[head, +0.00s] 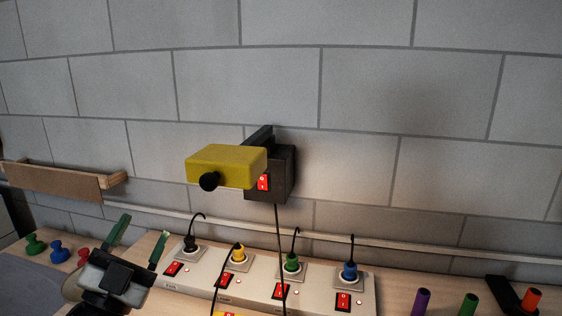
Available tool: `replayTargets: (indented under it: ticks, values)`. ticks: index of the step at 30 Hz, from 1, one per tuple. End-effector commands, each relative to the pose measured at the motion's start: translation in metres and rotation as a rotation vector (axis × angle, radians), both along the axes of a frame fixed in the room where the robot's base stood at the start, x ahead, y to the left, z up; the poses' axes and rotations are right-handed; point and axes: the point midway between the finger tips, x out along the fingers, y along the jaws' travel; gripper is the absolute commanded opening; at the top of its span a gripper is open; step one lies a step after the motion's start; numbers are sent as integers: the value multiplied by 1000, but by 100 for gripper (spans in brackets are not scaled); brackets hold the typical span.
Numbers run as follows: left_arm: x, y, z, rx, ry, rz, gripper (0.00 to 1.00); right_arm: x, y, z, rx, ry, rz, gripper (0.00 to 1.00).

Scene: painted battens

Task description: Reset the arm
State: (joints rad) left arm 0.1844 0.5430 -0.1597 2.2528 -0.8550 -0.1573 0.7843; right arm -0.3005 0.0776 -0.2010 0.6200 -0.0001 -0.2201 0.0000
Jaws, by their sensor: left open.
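My left gripper (138,242) is at the lower left, in front of the bench and left of the power strip. Its two green-tipped fingers are spread apart, with nothing seen between them. My right gripper is not in view. A yellow block (228,163) with a round black knob (208,181) on its front sticks out from a black box (283,173) on the grey wall. A red switch (264,182) is on the box, partly beside the yellow block. My left gripper is apart from it, below and to the left.
A power strip (325,291) with several coloured plugs and red switches lies on the bench. A cord (279,240) hangs from the black box. A wooden shelf (55,181) is on the left wall. Coloured pegs stand at left and right. The upper wall is clear.

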Motion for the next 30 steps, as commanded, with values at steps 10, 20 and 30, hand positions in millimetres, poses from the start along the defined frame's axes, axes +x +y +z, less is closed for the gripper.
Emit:
replayTargets:
  ticks: [10, 20, 30]
  values:
    - [-58, 40, -232, -357, 994, 450, 56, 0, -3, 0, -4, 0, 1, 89]
    - [-178, 7, -340, -287, 1702, 471, 56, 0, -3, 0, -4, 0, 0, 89]
    - [-220, -14, -411, -211, 1987, 411, 56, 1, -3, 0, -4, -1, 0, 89]
